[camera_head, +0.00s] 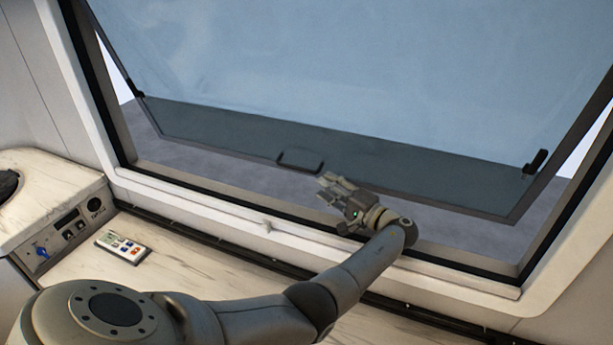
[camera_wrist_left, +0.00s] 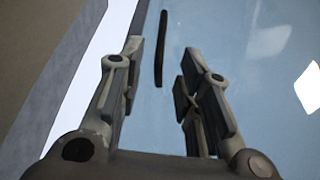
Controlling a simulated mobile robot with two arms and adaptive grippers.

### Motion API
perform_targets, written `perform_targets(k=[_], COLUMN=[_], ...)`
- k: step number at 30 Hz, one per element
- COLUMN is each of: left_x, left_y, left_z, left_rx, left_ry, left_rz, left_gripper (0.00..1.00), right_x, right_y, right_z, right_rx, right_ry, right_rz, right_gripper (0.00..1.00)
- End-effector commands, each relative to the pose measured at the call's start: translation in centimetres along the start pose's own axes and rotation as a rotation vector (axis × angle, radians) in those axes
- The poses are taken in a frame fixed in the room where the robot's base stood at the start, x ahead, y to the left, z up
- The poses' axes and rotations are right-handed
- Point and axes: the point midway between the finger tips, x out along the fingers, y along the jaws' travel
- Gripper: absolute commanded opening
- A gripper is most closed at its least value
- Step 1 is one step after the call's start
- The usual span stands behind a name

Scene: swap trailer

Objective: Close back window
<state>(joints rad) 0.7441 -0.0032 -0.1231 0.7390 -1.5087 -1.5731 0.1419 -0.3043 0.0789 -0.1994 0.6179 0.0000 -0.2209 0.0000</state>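The back window (camera_head: 350,80) is a large tinted pane, tilted outward with its lower edge away from the frame (camera_head: 200,198). A dark handle (camera_head: 300,161) sits at the middle of its lower edge. Dark latches show at its left (camera_head: 138,95) and right (camera_head: 536,161) sides. My left gripper (camera_head: 328,185) reaches over the sill, just right of and below the handle in the head view. In the left wrist view its fingers (camera_wrist_left: 158,85) are apart and empty, with the dark handle (camera_wrist_left: 160,48) beyond the fingertips, not between them. My right gripper is not in view.
A marbled counter (camera_head: 75,280) runs below the window, with a white remote (camera_head: 123,246) on it. A panel with switches and a blue key-like part (camera_head: 42,252) is at the left. The sill and window frame border my left arm.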

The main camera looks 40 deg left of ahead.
Motion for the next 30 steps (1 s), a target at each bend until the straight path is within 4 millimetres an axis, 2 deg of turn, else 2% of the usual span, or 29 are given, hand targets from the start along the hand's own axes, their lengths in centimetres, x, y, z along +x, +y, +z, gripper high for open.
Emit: perform_targets(k=[5,15,21,30], left_x=[1.1,7.2,9.9,10.8], left_y=[0.0,0.1,0.1,0.1], left_z=[0.0,0.0,0.0,0.0], left_rx=[0.0,0.001,0.0,-0.001], left_ry=[-0.001,-0.002,-0.001,0.001], left_rz=[-0.001,-0.001,0.0,0.001], left_gripper=[0.32,0.32,0.32,0.32], right_x=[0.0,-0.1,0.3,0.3], right_y=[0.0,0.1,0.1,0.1], right_z=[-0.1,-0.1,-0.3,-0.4], right_rx=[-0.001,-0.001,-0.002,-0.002], right_ry=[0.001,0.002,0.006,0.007], right_rz=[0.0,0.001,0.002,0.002], right_gripper=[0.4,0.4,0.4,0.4])
